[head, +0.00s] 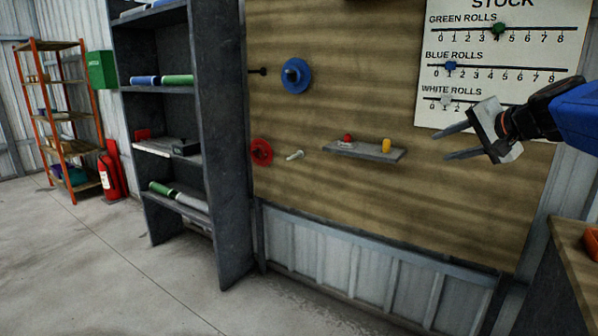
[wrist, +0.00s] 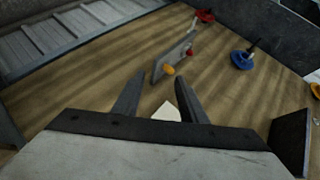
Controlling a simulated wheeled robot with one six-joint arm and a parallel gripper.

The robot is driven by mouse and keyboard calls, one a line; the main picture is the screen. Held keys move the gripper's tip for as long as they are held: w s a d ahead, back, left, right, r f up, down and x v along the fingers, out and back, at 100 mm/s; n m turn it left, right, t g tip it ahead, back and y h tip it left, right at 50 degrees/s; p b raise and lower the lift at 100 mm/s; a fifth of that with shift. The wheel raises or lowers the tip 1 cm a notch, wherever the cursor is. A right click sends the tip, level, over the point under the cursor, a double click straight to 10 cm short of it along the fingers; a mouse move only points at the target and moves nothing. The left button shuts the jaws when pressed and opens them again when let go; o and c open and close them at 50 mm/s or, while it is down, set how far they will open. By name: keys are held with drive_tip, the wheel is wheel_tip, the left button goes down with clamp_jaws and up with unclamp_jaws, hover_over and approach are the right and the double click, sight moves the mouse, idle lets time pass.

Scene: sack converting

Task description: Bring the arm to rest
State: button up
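My gripper (head: 450,144) is at the right of the head view, held up in front of the wooden wall board (head: 390,50). Its two fingers are spread apart with nothing between them. In the wrist view the open fingers (wrist: 155,98) point toward the board. A small grey ledge (head: 362,151) on the board carries a red item (head: 347,138) and a yellow item (head: 386,145). The ledge also shows past the fingertips in the wrist view (wrist: 174,55). The gripper looks clear of the ledge and the board.
A stock chart (head: 500,62) with sliding markers hangs behind my gripper. A blue disc (head: 296,76) and a red disc (head: 261,152) sit on the board. A dark shelf (head: 236,150) with rolls stands left. A bench (head: 577,262) is at the lower right. The floor at left is open.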

drive_tip(key=s+a+f+n+g, duration=0.45)
drive_tip(key=s+a+f, duration=0.45)
drive_tip(key=s+f, duration=0.5)
drive_tip(key=s+f+n+g+h, duration=0.2)
drive_tip(key=s+f+n, duration=0.3)
drive_tip(key=s+f, duration=1)
drive_tip(key=shift+s+d+f+h, duration=0.2)
drive_tip(key=shift+s+f+h, duration=0.2)
drive_tip(key=shift+s+h, duration=0.45)
drive_tip(key=shift+w+g, duration=0.1)
drive_tip(key=shift+g, duration=0.15)
